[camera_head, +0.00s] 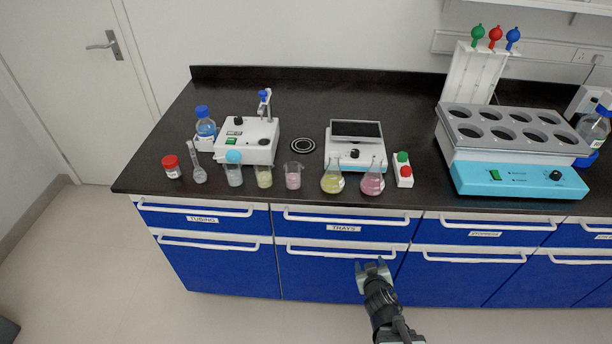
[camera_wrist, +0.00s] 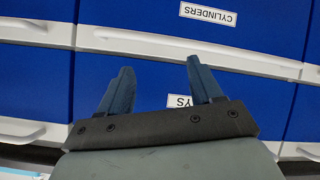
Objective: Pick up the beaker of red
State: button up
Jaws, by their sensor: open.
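A small straight-sided beaker with pinkish-red liquid (camera_head: 293,177) stands upright on the dark bench top near the front edge. A beaker with pale yellow liquid (camera_head: 264,177) stands to its left. A conical flask with pink liquid (camera_head: 372,181) stands farther right. My gripper (camera_head: 372,264) is below the bench top, in front of the blue drawers, to the right of the beaker and apart from it. In the wrist view its two fingers (camera_wrist: 160,88) are spread with nothing between them.
A yellow conical flask (camera_head: 332,179), a red-capped jar (camera_head: 172,167) and a small flask (camera_head: 197,167) share the front row. White devices (camera_head: 248,150) stand behind. A multi-well heating unit (camera_head: 515,178) fills the right. White drawer handles (camera_head: 340,250) protrude near my gripper.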

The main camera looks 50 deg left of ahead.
aim_at(290, 167)
jog(key=s+a+r+n+g+y, duration=0.6)
jog(key=s+a+r+y, duration=0.2)
jog(key=s+a+r, duration=0.95)
jog(key=w+d+r+m+t+y, duration=0.1)
jog(key=w+d+r+m, duration=0.15)
jog(key=w+r, duration=0.5)
jog(key=shift+m, duration=0.25)
jog(key=w+a, duration=0.1)
jog(key=a, duration=0.3)
jog(key=w+a, duration=0.1)
jog(key=a, duration=0.4)
jog(key=w+a, duration=0.1)
jog(key=a, duration=0.4)
jog(key=shift+d, duration=0.1)
jog(key=shift+c, duration=0.5)
jog(key=c, duration=0.7)
jog(key=shift+o, duration=0.2)
jog(key=shift+r, duration=0.15)
